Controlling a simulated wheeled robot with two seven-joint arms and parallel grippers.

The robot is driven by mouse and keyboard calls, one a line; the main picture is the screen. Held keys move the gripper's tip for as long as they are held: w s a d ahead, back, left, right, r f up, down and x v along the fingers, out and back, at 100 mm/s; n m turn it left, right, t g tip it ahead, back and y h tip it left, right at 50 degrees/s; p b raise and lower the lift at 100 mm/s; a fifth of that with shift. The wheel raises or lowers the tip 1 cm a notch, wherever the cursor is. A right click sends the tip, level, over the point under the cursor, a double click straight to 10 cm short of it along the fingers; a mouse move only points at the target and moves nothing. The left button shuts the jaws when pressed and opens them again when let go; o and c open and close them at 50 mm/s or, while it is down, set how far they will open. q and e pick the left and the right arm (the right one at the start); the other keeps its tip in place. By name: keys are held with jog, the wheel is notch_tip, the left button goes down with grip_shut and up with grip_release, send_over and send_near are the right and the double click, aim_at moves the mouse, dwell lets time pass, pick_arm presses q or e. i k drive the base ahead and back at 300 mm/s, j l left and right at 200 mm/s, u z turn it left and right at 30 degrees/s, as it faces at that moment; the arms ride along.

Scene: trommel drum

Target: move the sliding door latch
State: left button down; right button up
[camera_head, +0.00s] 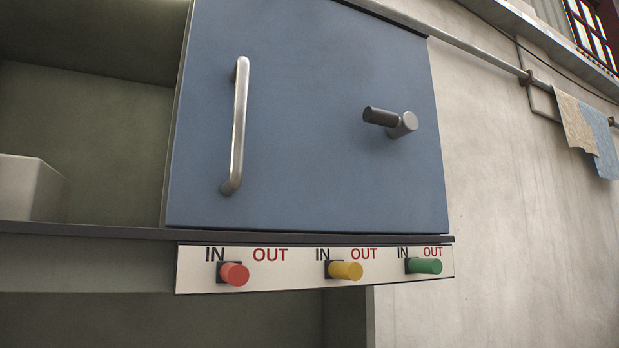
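The blue sliding door (310,150) fills the middle of the head view, in front of a cabinet opening. A dark grey latch (384,117) with a round metal hub sticks out from the door's right part, its dark handle pointing left. A vertical metal bar handle (238,125) is on the door's left part. Neither of my grippers is in view.
Below the door, a white panel (300,283) marked IN and OUT carries a red knob (234,273), a yellow knob (346,271) and a green knob (425,266). The compartment left of the door is open, with a pale block (28,188) inside. Cloths (588,130) hang on the right wall.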

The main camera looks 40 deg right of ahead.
aim_at(397, 126)
jog(key=z, duration=1.8)
